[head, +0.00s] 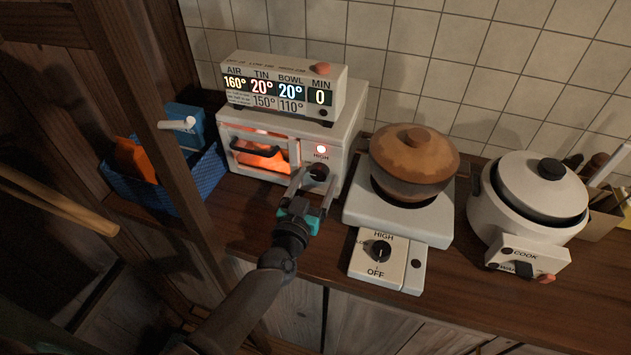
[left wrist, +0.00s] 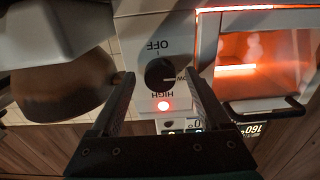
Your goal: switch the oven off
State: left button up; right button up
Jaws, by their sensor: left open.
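The white toaster oven (head: 345,150) stands against the tiled wall, its window glowing orange. Its dark control knob (head: 318,172) is on the right of the front, below a lit red lamp (head: 321,149). In the left wrist view, which is turned over, the knob (left wrist: 158,73) sits among OFF, LOW and HIGH labels; its pointer seems turned toward LOW, and the red lamp (left wrist: 163,106) glows. My left gripper (head: 308,181) is open in front of the knob. Its fingers (left wrist: 160,88) appear on either side of the knob; I cannot tell whether they touch it. My right gripper is not in view.
A display box (head: 285,80) on the oven reads AIR 160°. Right of the oven stand a hot plate (head: 400,218) with a lidded brown pot (head: 412,165), and a white cooker (head: 520,205). A blue basket (head: 180,190) is at left.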

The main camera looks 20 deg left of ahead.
pick_arm(q)
grip_shut()
dwell(0.7)
